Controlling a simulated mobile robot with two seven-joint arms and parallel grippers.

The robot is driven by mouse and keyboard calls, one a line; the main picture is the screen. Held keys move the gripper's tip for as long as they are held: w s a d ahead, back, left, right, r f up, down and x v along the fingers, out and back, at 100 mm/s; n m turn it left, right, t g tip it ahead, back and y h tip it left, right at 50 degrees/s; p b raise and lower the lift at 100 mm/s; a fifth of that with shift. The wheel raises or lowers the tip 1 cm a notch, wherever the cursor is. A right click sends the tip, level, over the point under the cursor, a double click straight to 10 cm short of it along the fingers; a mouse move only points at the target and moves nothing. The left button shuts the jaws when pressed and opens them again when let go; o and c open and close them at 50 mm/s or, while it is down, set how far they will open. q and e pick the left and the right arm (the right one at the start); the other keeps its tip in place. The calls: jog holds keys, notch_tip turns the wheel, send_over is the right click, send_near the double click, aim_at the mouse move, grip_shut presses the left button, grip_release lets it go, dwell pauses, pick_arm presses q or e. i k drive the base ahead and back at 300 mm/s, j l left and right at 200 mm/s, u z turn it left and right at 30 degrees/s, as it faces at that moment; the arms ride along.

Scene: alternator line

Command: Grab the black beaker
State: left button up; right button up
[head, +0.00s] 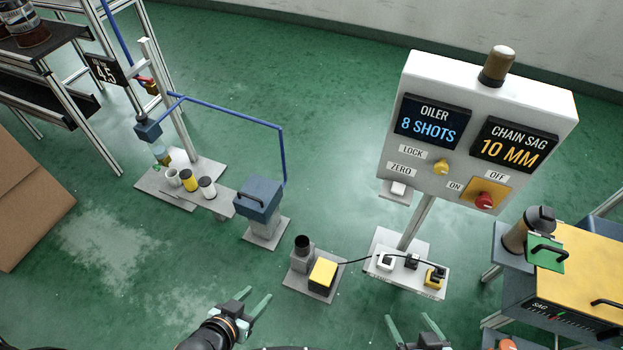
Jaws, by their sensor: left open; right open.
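A black, open-topped cylinder (302,243) that looks like the black beaker stands upright on a small grey block, left of a yellow block. Several cups stand in a row on a low grey shelf at the left, among them a yellow one (188,182) and a white one with a dark top (207,188). My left gripper (253,300) is open and empty, below and left of the black cylinder in the picture, apart from it. My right gripper (409,320) is open and empty at the bottom edge, further right.
The yellow block (323,272) is close beside the cylinder, with a black cable running right to a white base plate (412,283). A blue-grey box with a handle (259,197) stands upper left. A white panel (465,150) rises at the right, near a yellow-topped cart (590,265).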

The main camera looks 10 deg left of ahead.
aim_at(302, 243)
jog(key=i+j+u, duration=0.15)
jog(key=u, duration=0.25)
jog(key=i+u, duration=0.8)
jog(key=k, duration=0.1)
